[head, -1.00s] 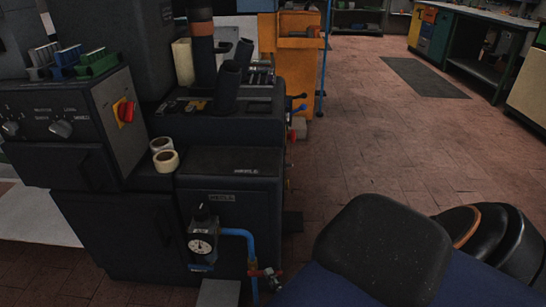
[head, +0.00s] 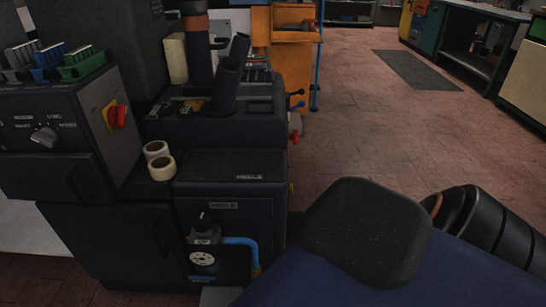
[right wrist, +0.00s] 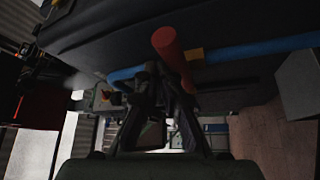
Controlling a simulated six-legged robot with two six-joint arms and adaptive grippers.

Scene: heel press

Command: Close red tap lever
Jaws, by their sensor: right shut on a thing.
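The red tap lever (right wrist: 172,55) shows in the right wrist view as a round red bar above and between the fingers, slanting down to the right. My right gripper (right wrist: 158,88) is shut on it; the exact contact is dark and partly hidden by the fingers. A blue pipe (right wrist: 250,50) runs left to right behind the lever. In the head view the blue pipe (head: 240,241) bends down beside the gauge unit (head: 203,262), and the lever is hidden there behind my own dark parts. My left gripper is in neither view.
The dark machine (head: 225,185) fills the left of the head view, with two tape rolls (head: 160,166) on its ledge and a red switch (head: 117,115). An orange cabinet (head: 285,40) stands behind it. The tiled floor (head: 375,130) to the right is open.

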